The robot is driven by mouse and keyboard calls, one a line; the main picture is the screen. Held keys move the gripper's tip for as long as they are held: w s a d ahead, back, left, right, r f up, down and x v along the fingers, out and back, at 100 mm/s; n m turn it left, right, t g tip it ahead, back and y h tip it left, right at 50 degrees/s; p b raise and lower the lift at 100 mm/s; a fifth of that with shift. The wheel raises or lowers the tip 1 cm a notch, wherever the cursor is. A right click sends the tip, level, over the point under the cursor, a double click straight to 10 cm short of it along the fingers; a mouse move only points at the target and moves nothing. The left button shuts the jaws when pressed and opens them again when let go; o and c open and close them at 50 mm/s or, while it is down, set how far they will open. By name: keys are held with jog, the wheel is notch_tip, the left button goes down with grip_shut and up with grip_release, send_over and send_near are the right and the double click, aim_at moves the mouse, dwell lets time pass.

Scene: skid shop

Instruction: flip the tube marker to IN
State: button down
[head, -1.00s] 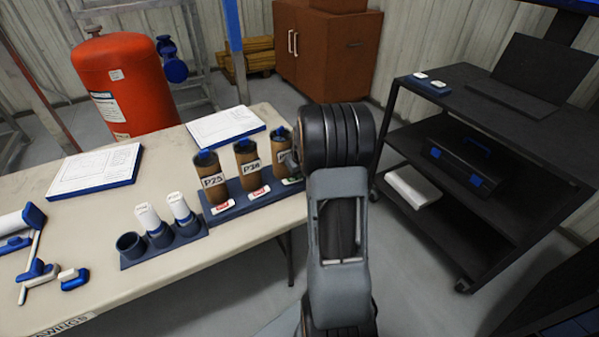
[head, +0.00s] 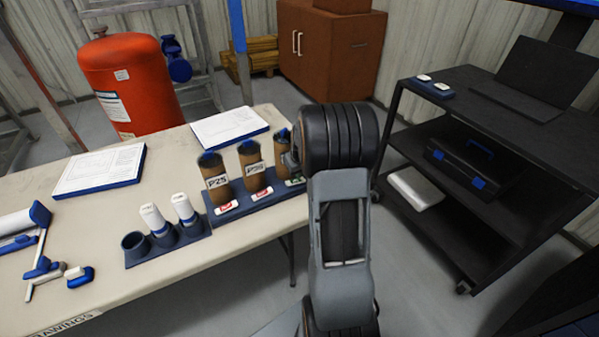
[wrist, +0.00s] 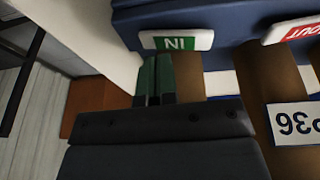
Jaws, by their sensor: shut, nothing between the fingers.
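A small marker plate (wrist: 176,41) in the wrist view is green and reads IN, upside down in that picture. It sits on the blue base of the tube rack (head: 243,205). It also shows green in the head view (head: 295,181), at the foot of the rightmost brown tube (head: 282,145). My gripper (wrist: 154,60) is shut and empty, its fingertips close beside the green plate; I cannot tell whether they touch. The neighbouring marker (wrist: 290,28) is red and reads OUT, by the tube labelled P36 (head: 250,155). My arm hides part of the rightmost tube.
The P25 tube (head: 213,166) stands at the rack's left with a red marker (head: 228,206). A blue holder (head: 165,246) with white-capped tubes stands to its left. Clipboards (head: 229,127) lie behind on the table. A black cart (head: 450,163) stands right of my arm.

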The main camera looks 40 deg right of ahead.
jog(key=s+d+r+p, duration=0.1)
jog(key=r, duration=0.5)
jog(key=s+d+r, duration=0.1)
jog(key=s+r, duration=0.1)
jog(key=r, duration=0.4)
jog(key=shift+s+d+r+p, duration=0.15)
jog(key=shift+d+r+p, duration=0.1)
jog(key=shift+d+p, duration=0.1)
jog(key=shift+a, duration=0.1)
jog(key=s+a+r+p, duration=0.2)
jog(key=s+a, duration=0.3)
jog(key=a, duration=0.3)
jog(key=s+a+r+n+p, duration=0.1)
jog(key=s+a+r, duration=0.2)
jog(key=s+a, duration=0.2)
jog(key=s+a+r+y+p, duration=0.1)
jog(key=s+a, duration=0.4)
jog(key=a, duration=0.7)
jog(key=shift+p+v, duration=0.75)
jog(key=shift+p, duration=0.05)
jog(key=shift+w, duration=0.1)
